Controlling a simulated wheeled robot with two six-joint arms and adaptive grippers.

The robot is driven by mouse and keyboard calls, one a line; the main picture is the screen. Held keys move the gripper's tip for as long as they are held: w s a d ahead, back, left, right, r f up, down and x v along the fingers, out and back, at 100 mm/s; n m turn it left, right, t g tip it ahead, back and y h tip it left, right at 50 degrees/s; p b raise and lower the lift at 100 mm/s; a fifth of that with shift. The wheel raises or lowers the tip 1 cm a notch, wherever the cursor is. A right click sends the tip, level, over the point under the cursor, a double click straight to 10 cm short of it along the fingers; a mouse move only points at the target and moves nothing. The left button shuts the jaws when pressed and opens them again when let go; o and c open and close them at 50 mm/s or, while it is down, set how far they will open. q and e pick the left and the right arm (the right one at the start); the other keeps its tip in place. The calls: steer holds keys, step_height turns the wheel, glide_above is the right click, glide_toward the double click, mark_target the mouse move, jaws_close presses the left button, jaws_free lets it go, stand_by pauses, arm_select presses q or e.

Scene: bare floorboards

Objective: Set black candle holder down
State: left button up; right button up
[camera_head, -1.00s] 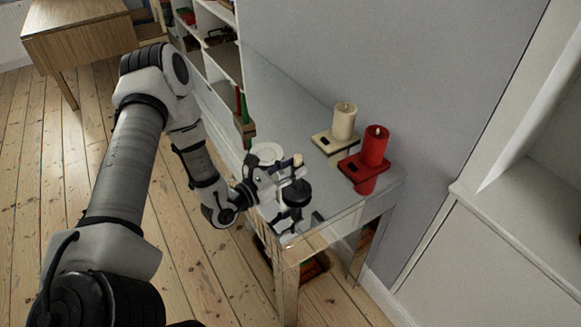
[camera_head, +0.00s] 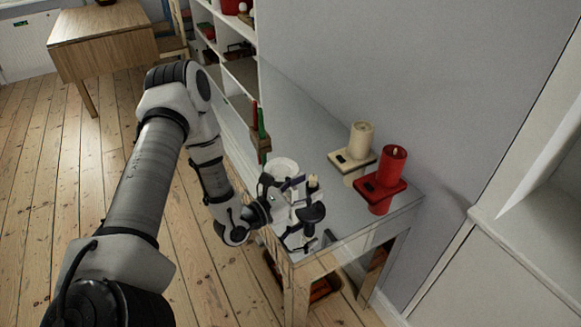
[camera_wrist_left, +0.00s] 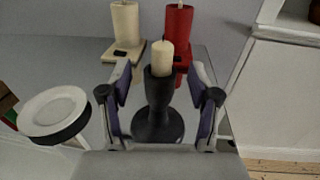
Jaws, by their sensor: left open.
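The black candle holder (camera_head: 312,214) stands upright on the near end of the glossy table (camera_head: 284,130), with a cream candle (camera_head: 313,183) in it. In the left wrist view the holder (camera_wrist_left: 159,118) is centred, its wide round base apparently on the tabletop. My left gripper (camera_head: 297,193) is open, reaching in from the left at the holder. In the wrist view its two fingers stand on either side of the holder's stem, with visible gaps. My right gripper is not in view.
A cream candle (camera_head: 361,138) on a cream holder and a red candle (camera_head: 393,162) on a red holder stand behind, near the wall. A white round dish (camera_wrist_left: 54,108) lies left of the gripper. Open shelves (camera_head: 236,72) stand beyond the table.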

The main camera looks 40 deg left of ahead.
arm_select(q)
steer(key=p+v, duration=0.2)
steer(key=v, duration=0.9)
steer(key=s+d+f+m+g+h, duration=0.2)
steer(key=s+d+m+g+h, duration=0.3)
steer(key=d, duration=0.3)
steer(key=s+d+f+m+g+h, duration=0.3)
steer(key=s+d+m+g+h, duration=0.15)
steer(key=d+g, duration=0.3)
steer(key=s+d+f+m+g+y, duration=0.1)
steer(key=s+f+m+g, duration=0.15)
steer(key=s+g, duration=0.2)
steer(key=s+d+f+m+g+y, duration=0.1)
steer(key=s+d+m+g+y, duration=0.1)
steer(key=s+m+g, duration=0.3)
steer(key=s+a+f+m+g+y, duration=0.1)
steer(key=s+a+f+m+y, duration=0.55)
steer(key=a+m+y, duration=0.2)
steer(key=w+d+f+m+t+y, duration=0.2)
steer(key=w+f+m+t, duration=0.1)
steer(key=w+m+t, duration=0.2)
steer(key=w+m, duration=0.2)
steer(key=w, duration=0.2)
steer(key=shift+t+y, duration=0.3)
steer(key=shift+y, duration=0.1)
